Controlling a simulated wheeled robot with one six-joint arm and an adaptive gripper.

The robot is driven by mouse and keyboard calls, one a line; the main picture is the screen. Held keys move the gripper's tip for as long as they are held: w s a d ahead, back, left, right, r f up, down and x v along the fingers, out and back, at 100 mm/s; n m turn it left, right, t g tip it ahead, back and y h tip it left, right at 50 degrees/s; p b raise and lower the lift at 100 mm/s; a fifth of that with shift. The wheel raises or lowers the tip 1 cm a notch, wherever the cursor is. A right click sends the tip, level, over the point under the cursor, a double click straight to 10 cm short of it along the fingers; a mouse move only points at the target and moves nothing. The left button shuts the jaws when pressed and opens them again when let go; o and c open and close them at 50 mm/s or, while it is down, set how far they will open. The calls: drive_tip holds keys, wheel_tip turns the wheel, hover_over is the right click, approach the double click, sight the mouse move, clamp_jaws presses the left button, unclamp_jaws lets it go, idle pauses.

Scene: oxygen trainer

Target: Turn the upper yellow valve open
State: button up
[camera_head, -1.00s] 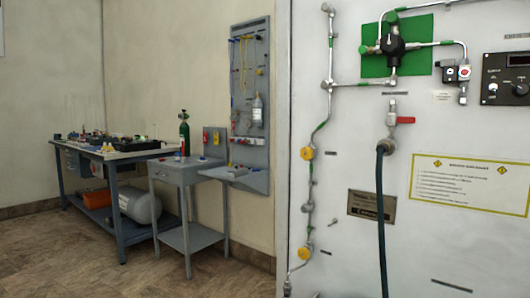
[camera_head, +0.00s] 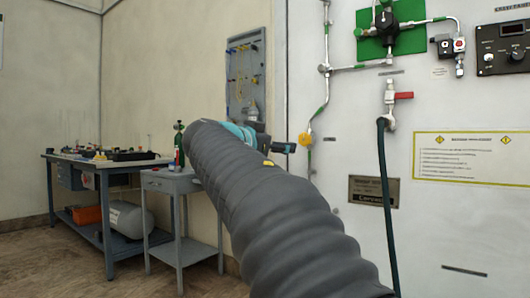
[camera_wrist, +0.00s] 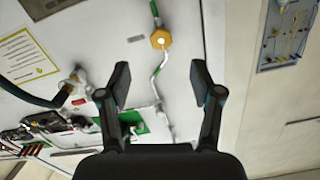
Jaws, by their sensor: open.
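The upper yellow valve (camera_head: 305,138) is a small yellow knob on the thin pipe running down the left side of the white panel. In the head view the dark end of my gripper (camera_head: 284,147) appears just left of it. In the wrist view the yellow valve (camera_wrist: 161,40) shows with a pale centre, beyond the fingertips and roughly midway across the gap. My gripper (camera_wrist: 161,82) is open, with nothing between its fingers and no visible contact with the valve. The lower part of the pipe is hidden behind my arm in the head view.
A red-handled valve (camera_head: 403,96) with a dark hose (camera_head: 383,200) stands right of the pipe. A green plate (camera_head: 375,45) with fittings is above. A grey cart (camera_head: 170,184) and a workbench (camera_head: 110,165) stand left. The panel around the yellow valve is mostly bare.

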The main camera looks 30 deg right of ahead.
sight(303, 140)
drive_tip(key=x, duration=0.4)
drive_tip(key=r+p+x, duration=0.1)
drive_tip(key=x, duration=0.4)
drive_tip(key=p+x, duration=0.1)
drive_tip(key=x, duration=0.4)
drive_tip(key=shift+d+r, duration=0.1)
drive_tip(key=shift+r, duration=0.05)
drive_tip(key=c, duration=1.1)
